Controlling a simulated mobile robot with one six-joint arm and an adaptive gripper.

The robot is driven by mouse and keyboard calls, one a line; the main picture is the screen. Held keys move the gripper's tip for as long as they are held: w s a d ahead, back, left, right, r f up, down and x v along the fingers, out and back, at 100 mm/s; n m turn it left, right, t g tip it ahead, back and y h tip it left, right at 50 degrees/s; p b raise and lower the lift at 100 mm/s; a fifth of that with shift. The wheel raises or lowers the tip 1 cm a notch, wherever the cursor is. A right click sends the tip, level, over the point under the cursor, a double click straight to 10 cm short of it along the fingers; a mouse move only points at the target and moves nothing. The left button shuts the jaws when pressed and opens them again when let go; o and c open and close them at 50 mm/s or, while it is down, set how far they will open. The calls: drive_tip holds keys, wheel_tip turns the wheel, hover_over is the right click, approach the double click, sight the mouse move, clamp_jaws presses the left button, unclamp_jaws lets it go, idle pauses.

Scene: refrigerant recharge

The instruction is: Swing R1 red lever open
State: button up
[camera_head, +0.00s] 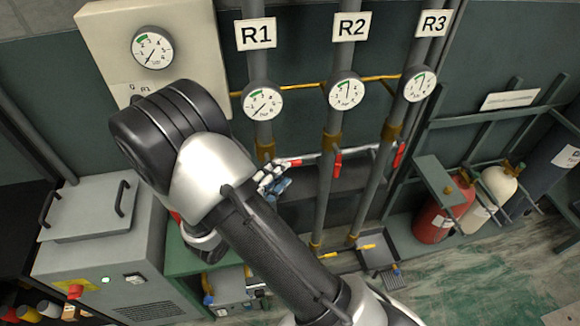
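The R1 pipe (259,60) runs down under the R1 sign (256,34). A red lever (294,163) shows beside the R1 pipe, sticking out to the right, roughly level. My gripper (274,178) is at the R1 valve, its pale fingers just left of and below the red lever tip. Whether the fingers touch the lever, or how far apart they are, I cannot tell. The valve body and the lever's inner end are mostly hidden behind my gripper and arm.
The R2 red lever (337,165) and R3 red lever (399,155) hang along their pipes to the right. Gauges sit above on each pipe. A grey cabinet (100,240) stands at left. A red cylinder (440,212) and a cream cylinder (494,197) stand at right.

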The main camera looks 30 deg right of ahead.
drive_tip(key=b+x, duration=0.1)
drive_tip(key=x, duration=0.5)
drive_tip(key=shift+c, duration=0.2)
clamp_jaws()
idle(0.5)
